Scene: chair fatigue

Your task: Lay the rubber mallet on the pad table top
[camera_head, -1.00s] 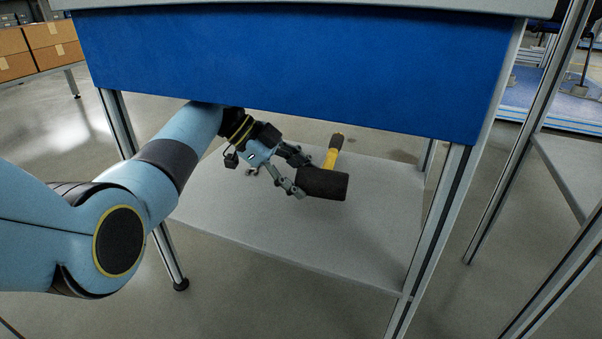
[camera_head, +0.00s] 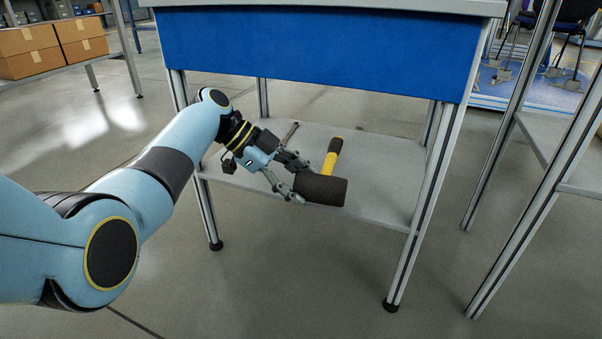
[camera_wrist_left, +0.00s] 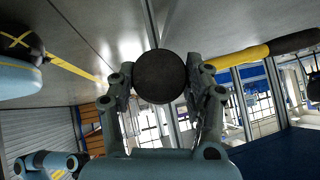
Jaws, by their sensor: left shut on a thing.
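The rubber mallet (camera_head: 320,189) has a black cylindrical head and a yellow handle with a dark end. My left gripper (camera_head: 295,181) is shut on the mallet's head in the head view. In the left wrist view, the round face of the mallet head (camera_wrist_left: 160,77) sits between the two fingers, and the handle runs off to the right. The mallet is below the table top (camera_head: 330,6) and shows against the lower shelf (camera_head: 385,190); I cannot tell its exact height over the shelf. Only the top's front edge shows.
A blue panel (camera_head: 315,50) hangs under the top's front edge, above my left wrist. Metal legs (camera_head: 425,215) stand at the table's corners. Another frame with a shelf (camera_head: 560,150) stands close at the right. Cardboard boxes (camera_head: 55,48) sit at the back left.

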